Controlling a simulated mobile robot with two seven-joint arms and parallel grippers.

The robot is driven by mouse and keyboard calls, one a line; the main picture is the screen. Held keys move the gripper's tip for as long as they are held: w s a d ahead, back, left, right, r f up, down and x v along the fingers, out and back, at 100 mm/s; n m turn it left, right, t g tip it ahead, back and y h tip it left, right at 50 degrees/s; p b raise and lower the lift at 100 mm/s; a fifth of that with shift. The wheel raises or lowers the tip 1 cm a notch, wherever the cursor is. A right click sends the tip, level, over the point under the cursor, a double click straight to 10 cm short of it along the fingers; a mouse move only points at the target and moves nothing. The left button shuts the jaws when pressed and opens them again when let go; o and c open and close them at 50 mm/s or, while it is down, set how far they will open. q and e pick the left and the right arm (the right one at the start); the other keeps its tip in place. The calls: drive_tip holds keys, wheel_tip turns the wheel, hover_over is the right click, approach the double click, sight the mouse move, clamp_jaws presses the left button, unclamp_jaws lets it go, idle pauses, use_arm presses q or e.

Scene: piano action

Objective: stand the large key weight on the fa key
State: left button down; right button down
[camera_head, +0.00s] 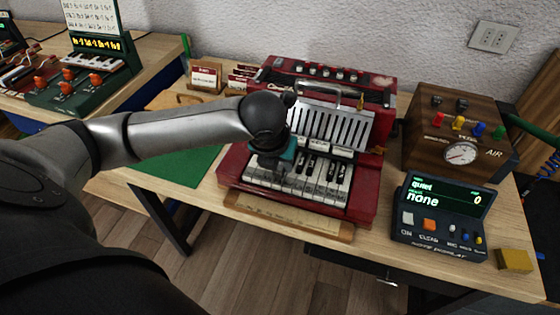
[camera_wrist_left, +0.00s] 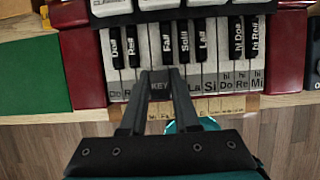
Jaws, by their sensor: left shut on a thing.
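My left gripper (camera_wrist_left: 160,73) is shut on the large key weight (camera_wrist_left: 160,88), a dark block whose face reads "KEY". The weight is over the front part of the white keys, around the fa key (camera_wrist_left: 155,52). The gripper and weight hide the fa label, and I cannot tell whether the weight touches the key. In the head view my left gripper (camera_head: 268,168) is over the left half of the keyboard (camera_head: 315,185), and the weight is not clearly seen there. My right gripper is not in view.
The keyboard belongs to a red piano-like instrument (camera_head: 365,185) on a wooden table. A dark display box (camera_head: 440,225) reading "quiet" and "none" stands at right, near a yellow block (camera_head: 514,260). A wooden AIR gauge box (camera_head: 455,130) stands behind. A green mat (camera_head: 190,165) lies at left.

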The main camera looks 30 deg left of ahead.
use_arm(q)
drive_tip(key=shift+f, duration=0.65)
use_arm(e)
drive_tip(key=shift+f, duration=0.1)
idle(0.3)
use_arm(q)
drive_tip(key=c, duration=0.6)
unclamp_jaws()
drive_tip(key=shift+o, duration=0.2)
drive_tip(key=p+v, duration=0.5)
drive_tip(key=v, duration=1)
drive_tip(key=shift+p, duration=0.3)
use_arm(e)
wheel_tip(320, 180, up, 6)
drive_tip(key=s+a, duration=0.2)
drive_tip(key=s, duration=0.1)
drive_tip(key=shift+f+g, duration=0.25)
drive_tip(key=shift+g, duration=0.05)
